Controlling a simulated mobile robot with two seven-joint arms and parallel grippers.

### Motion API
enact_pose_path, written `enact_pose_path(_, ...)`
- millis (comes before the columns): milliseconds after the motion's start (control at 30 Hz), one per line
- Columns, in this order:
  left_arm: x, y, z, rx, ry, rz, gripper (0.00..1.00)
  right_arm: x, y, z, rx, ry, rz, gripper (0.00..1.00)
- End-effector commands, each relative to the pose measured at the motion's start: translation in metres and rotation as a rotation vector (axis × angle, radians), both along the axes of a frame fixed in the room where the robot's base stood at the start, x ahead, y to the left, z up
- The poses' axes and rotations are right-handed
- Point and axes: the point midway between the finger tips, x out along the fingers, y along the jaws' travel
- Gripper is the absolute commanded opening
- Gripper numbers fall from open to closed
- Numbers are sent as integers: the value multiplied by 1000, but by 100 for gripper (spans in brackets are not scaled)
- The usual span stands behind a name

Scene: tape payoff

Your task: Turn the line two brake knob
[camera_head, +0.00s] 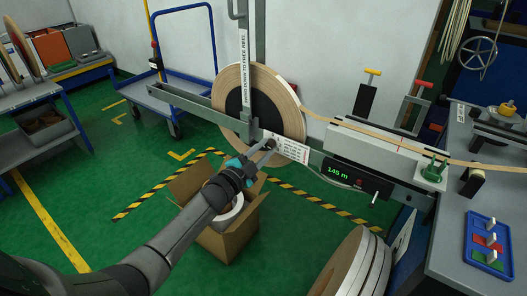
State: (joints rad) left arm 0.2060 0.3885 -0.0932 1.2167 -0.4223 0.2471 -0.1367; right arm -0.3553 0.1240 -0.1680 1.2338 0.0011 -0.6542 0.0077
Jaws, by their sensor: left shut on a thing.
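My left gripper (264,150) reaches up from the lower left to the front of the payoff stand. Its fingers are shut on a small dark knob (271,143) below the hub of the big tape reel (289,103). I take this for the brake knob; the fingers hide part of it, and its turn angle cannot be read. A white printed label plate (293,149) sits just right of the knob. My right gripper is not in view.
An open cardboard box (246,238) with a white roll stands below my left arm. A display reading 145 m (337,171) is right of the knob. A grey upright (245,60) crosses the reel. More reels (345,265) stand at the lower right. Green floor is clear at left.

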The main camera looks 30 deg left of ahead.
Motion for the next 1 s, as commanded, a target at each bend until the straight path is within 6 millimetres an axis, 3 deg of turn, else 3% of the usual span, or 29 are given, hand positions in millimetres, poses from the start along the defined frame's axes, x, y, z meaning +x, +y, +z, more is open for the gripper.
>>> enact_pose_path(500,0,0,-1,438,-62,-1,0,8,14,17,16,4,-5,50)
enact_pose_path(1000,0,0,-1,611,-85,1,0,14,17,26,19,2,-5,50)
